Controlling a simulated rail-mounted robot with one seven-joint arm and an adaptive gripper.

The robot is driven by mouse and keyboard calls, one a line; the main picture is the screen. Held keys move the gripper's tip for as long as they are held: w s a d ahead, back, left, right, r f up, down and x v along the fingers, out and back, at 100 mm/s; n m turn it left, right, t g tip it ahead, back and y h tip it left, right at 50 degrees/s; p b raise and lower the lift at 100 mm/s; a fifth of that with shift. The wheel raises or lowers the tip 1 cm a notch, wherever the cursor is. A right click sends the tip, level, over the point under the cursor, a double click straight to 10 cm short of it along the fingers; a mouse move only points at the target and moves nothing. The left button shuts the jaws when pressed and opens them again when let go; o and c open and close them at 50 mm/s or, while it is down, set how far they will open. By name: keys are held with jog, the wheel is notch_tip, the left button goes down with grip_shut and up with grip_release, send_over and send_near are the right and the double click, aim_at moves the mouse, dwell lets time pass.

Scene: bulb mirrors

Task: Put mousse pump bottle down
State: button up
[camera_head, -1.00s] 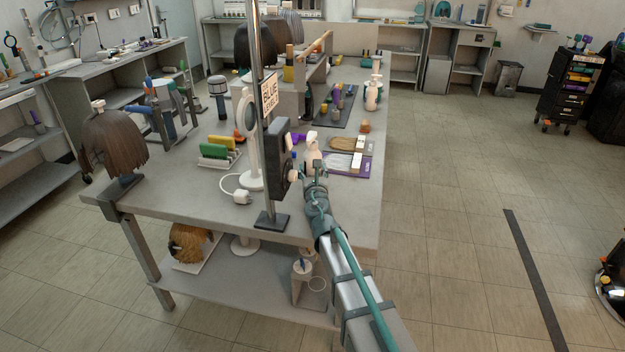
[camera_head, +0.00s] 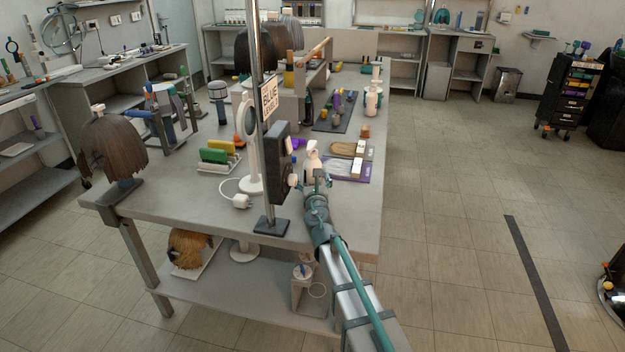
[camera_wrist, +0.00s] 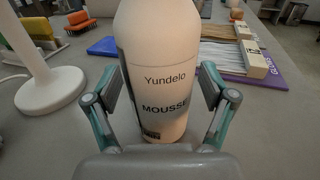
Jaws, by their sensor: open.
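The mousse pump bottle (camera_wrist: 162,72) is pale cream with the words "Yundelo MOUSSE" on it. It stands upright on the grey table (camera_wrist: 50,135) in the wrist view, its top cut off by the frame. In the head view the bottle (camera_head: 313,160) stands near the table's right side. My gripper (camera_wrist: 160,130) is open, with one finger on each side of the bottle's lower body. The right finger looks close to the bottle; I cannot tell if it touches. In the head view my gripper (camera_head: 318,183) is just in front of the bottle.
A white round stand base (camera_wrist: 45,90) is left of the gripper. A purple board with hair swatches (camera_head: 347,168) lies right of and behind the bottle. A dark box on a pole (camera_head: 279,165) stands close on the left. Table surface in front is bare.

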jog(key=shift+r, duration=0.1)
jog(key=shift+r, duration=0.15)
jog(key=s, duration=0.3)
jog(key=s+d, duration=0.1)
jog(key=s, duration=0.3)
jog(key=s+d, duration=0.1)
jog(key=s, duration=0.3)
jog(key=shift+c, duration=0.2)
jog(key=shift+s, duration=0.45)
jog(key=shift+c, duration=1.2)
